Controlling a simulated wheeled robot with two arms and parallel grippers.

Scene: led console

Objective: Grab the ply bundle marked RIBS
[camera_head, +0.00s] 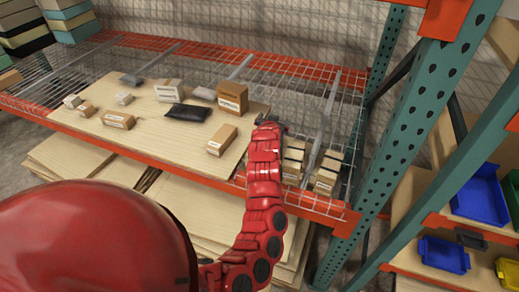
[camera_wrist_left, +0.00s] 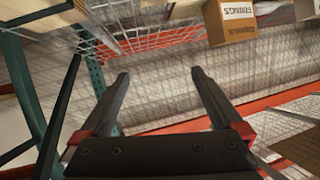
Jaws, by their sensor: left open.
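No marking reading RIBS is legible in either view, so I cannot tell which thing is the ply bundle. Several small light-brown blocks with pale labels (camera_head: 326,182) stand grouped on the wire shelf, right of the plywood sheet (camera_head: 165,141); their labels are too small to read. My left gripper shows in the left wrist view (camera_wrist_left: 160,75), its two dark fingers apart with nothing between them. In the head view, its dark end (camera_head: 268,121) is above the sheet's right edge, beside the blocks and partly hidden by my red arm. My right gripper is not in view.
Cartons (camera_head: 221,139) and dark packets (camera_head: 187,112) lie on the sheet. A carton marked FIXINGS (camera_wrist_left: 231,22) shows at the wrist view's top. A green rack post (camera_head: 400,125) stands right of the wire shelf. Blue bins (camera_head: 480,194) are farther right.

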